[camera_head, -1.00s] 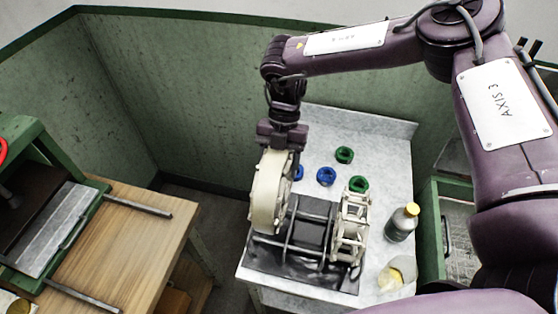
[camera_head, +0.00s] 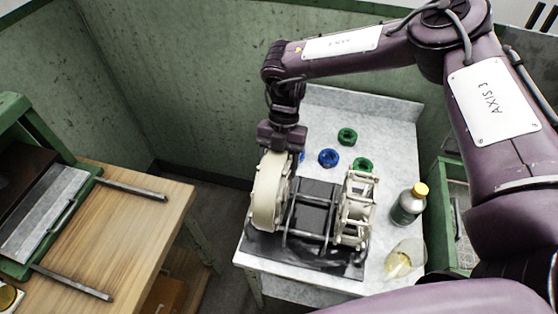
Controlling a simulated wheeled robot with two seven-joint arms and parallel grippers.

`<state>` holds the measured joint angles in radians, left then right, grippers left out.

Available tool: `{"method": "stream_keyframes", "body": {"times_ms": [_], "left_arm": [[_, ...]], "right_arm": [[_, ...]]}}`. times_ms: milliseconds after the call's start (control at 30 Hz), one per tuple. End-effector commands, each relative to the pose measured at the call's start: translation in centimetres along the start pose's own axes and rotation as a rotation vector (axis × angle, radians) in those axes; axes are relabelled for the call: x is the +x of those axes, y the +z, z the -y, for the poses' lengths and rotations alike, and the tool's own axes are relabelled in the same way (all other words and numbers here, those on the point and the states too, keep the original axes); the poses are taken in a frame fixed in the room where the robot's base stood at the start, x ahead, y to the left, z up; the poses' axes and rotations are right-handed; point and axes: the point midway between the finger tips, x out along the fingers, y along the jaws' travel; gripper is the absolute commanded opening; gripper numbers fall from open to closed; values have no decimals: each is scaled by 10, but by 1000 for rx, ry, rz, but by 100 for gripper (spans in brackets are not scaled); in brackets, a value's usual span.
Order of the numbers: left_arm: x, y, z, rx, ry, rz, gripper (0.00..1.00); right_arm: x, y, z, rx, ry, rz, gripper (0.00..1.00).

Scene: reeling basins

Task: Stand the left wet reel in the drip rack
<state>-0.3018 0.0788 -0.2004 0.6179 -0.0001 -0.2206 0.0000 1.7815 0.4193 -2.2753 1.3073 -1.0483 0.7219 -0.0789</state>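A cream reel (camera_head: 267,203) with a solid round side stands upright at the left end of the black drip rack (camera_head: 312,207). A second cream reel (camera_head: 355,212), with an open spoked frame, stands at the rack's right end. My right gripper (camera_head: 284,152) points down at the top right edge of the left reel, touching or very near it. Its fingers are partly hidden by the reel, so their opening is unclear. I cannot tell whether the left reel rests fully in the rack. My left gripper is out of view.
The pale worktop (camera_head: 315,115) holds blue (camera_head: 328,158) and green (camera_head: 347,136) rings behind the rack. A yellow-capped bottle (camera_head: 409,204) and a clear bag (camera_head: 402,260) stand at right. A wooden table (camera_head: 125,235) with metal rods is at left, across a gap.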

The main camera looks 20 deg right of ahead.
Motion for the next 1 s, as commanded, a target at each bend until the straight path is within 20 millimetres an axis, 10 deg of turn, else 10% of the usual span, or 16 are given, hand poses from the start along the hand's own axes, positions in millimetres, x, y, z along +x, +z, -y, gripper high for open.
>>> {"method": "stream_keyframes", "body": {"times_ms": [167,200,400,733,1000], "left_arm": [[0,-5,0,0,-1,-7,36],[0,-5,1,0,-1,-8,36],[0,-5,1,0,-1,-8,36],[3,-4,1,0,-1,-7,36],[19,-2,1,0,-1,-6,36]], "right_arm": [[-1,0,0,0,1,0,33],[-1,0,0,0,1,0,61],[-1,0,0,0,1,0,85],[-5,1,0,1,1,2,85],[-47,2,-1,1,2,4,85]]}}
